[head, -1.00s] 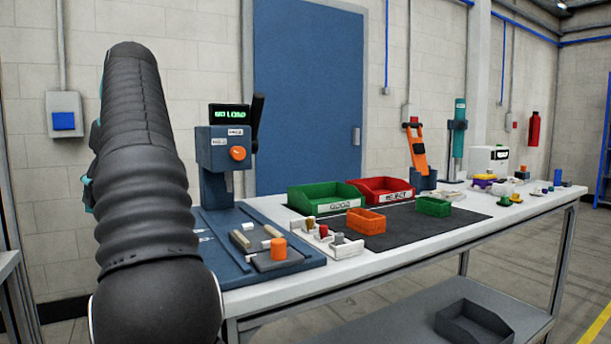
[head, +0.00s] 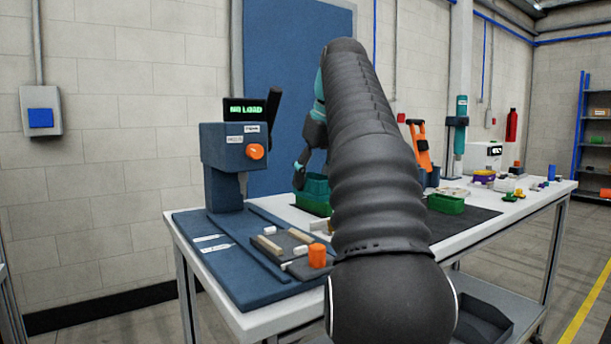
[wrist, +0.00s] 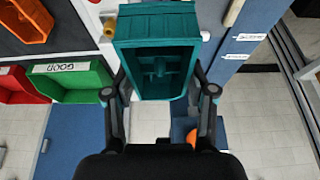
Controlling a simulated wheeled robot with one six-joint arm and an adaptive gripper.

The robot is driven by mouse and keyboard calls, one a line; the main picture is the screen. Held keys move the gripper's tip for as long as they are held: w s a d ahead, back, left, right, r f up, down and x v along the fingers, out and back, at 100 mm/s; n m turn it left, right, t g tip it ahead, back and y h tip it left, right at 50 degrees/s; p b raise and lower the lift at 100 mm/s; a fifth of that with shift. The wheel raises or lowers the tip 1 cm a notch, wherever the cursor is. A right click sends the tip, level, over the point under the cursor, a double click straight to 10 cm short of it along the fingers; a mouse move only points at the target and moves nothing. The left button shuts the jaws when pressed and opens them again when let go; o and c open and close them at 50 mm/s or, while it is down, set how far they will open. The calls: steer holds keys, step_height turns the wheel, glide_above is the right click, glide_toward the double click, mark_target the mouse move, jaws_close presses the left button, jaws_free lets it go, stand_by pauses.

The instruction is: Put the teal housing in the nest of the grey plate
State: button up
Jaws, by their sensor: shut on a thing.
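The teal housing (wrist: 157,55) is an open-topped box with ribbed walls and a small post inside. My gripper (wrist: 157,88) is shut on it, with a finger at each side. In the head view the housing (head: 315,185) is in the air in front of the green bin, below my gripper (head: 303,172), partly hidden by my arm. A dark grey plate (head: 290,240) lies on the blue press base, with tan bars, white pieces and an orange cylinder (head: 317,256) on or by it. I cannot make out its nest.
The blue press (head: 228,145) stands on its base (head: 235,270), left of the housing; its display reads NO LOAD. The green GOOD bin (wrist: 72,80) and an orange bin (wrist: 25,20) show in the wrist view. A small green bin (head: 445,204) is right of my arm.

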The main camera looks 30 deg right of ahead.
steer(key=a, duration=0.7)
steer(key=shift+f+b, duration=2.1)
steer(key=shift+f, duration=0.55)
steer(key=shift+s+p, duration=0.1)
steer(key=shift+p, duration=0.4)
steer(key=shift+f+b, duration=0.4)
steer(key=shift+f, duration=0.95)
stand_by(1.9)
steer(key=o, duration=1.3)
steer(key=shift+r, duration=0.1)
